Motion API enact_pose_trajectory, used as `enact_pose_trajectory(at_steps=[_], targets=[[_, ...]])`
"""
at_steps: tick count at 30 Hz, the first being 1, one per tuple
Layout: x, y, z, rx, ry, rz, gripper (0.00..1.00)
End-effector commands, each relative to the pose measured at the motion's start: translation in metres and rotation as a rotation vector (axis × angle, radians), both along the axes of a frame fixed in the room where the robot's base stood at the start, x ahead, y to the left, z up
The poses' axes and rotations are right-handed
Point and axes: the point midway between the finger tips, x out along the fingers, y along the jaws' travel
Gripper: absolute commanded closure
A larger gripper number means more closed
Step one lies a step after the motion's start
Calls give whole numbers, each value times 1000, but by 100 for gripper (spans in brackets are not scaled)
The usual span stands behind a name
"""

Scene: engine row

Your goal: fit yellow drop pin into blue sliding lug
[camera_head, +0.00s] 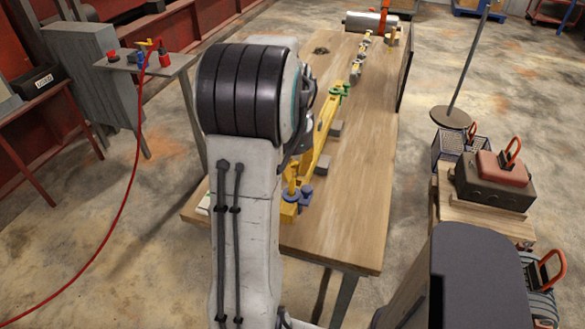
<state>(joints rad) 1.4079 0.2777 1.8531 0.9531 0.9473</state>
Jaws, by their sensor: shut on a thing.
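The blue sliding lug (303,194) sits at the near end of the long yellow frame on the wooden bench. A small upright yellow piece, which looks like the yellow drop pin (292,186), shows at the left side of the lug, just right of my arm. I cannot tell whether it is in the lug or above it.
The wooden bench (350,215) has bare room at right. A yellow beam (322,130) with a green part (341,89) runs along it, beside grey blocks (321,165). A side table (160,65) stands at left, and a dark red-topped case (495,180) at right.

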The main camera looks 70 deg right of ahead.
Motion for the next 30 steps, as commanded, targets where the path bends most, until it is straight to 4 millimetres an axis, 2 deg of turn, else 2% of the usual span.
enact_pose_trajectory(at_steps=[7,8,15,23,26,30], targets=[[0,0,-7,0,0,0,100],[0,0,-5,-1,-1,0,78],[0,0,-5,0,0,0,59],[0,0,-4,0,0,0,59],[0,0,2,-2,-1,0,59],[0,0,19,-4,-1,0,59]])
